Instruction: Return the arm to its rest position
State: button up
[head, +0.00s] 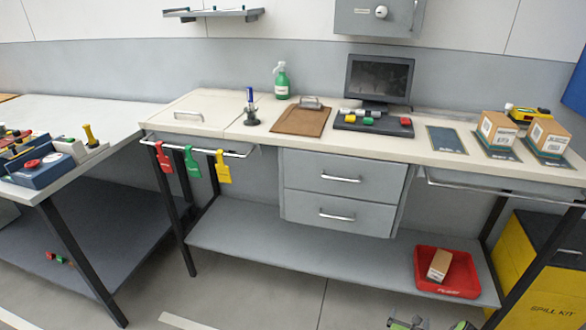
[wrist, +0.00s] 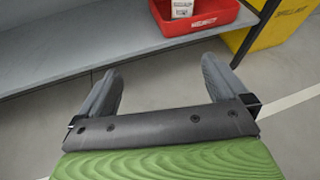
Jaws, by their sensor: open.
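My gripper (wrist: 162,88) is open and empty in the wrist view, its two grey fingers spread apart over the bare floor in front of the bench's lower shelf. In the head view only a small part of my arm's end (head: 420,324) shows at the bottom edge, right of centre. Its fingers are not clear there.
A red tray (head: 426,283) holding a small carton (head: 439,264) stands on the lower shelf (head: 300,262); the tray also shows in the wrist view (wrist: 210,22). A yellow spill kit bin (head: 535,280) stands at right. The workbench (head: 350,142) carries several items. Floor in front is clear.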

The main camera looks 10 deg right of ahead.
jog(key=w+a+r+n+t+y, duration=0.3)
jog(key=w+r+n+y, duration=0.1)
jog(key=w+r+n, duration=0.6)
jog(key=w+a+r+n+g+y, duration=0.1)
jog(key=w+a+r+n+y, duration=0.15)
jog(key=a+r+n, duration=0.8)
jog(key=w+a+r+n+g+y, duration=0.1)
jog(key=a+r+n+y, duration=0.5)
jog(key=r, duration=0.8)
jog(key=s+a+r+n+g+h, duration=0.3)
jog(key=s+a+r+n, duration=0.7)
jog(key=s+a+r, duration=0.3)
jog(key=s+a+n+g, duration=0.2)
jog(key=s+n, duration=0.5)
jog(key=s, duration=1.5)
notch_tip(320, 180, up, 18)
jog(key=p, duration=1.7)
jog(key=shift+w+d+f, duration=0.15)
